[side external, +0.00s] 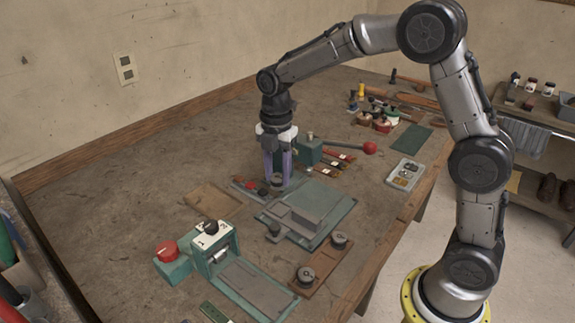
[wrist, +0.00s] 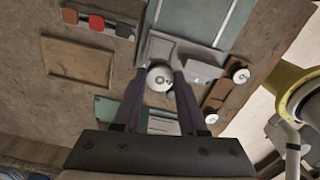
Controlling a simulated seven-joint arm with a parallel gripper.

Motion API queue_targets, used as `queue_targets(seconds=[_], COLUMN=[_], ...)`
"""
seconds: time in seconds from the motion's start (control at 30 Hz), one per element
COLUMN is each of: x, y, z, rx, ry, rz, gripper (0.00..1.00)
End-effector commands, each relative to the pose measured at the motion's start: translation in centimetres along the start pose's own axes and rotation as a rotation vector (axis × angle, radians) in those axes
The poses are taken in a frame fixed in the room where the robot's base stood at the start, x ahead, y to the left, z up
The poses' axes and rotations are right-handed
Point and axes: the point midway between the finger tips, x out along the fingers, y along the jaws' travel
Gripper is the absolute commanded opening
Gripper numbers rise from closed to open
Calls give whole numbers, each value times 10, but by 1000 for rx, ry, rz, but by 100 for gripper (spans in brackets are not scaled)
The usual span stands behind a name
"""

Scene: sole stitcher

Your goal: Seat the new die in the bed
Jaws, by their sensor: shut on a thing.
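My gripper (side external: 277,183) points down at the far left edge of the green-edged plate, its two purple-grey fingers shut on a round metal die. In the wrist view the die (wrist: 159,76) shows as a pale disc between the fingertips (wrist: 160,80). Its underside is hidden, and I cannot tell whether it touches anything below. The green-edged plate (side external: 335,222) carries a raised grey block (side external: 305,214) and a small dark round piece (side external: 273,230) at its near left corner. I cannot tell for certain which part is the bed.
Two round dies (side external: 306,274) (side external: 339,240) sit on a wooden strip (side external: 323,262) to the right. A green device (side external: 205,256) with a red knob (side external: 167,250) stands front left. An empty wooden tray (side external: 211,198) lies left. Tools and jars (side external: 382,123) crowd the back.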

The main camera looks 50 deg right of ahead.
Motion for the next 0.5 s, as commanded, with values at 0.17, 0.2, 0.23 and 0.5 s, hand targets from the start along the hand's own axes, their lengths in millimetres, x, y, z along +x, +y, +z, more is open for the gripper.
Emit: queue_targets(seconds=[0.17, 0.2, 0.23, 0.5], x=[11, 14, 16, 42], y=[-2, -2, -2, -2], z=[4, 4, 4, 4], rx=[11, 12, 11, 11], ry=[0, 0, 0, 0], rz=[1, 0, 0, -1], gripper=[0, 0, 0, 0])
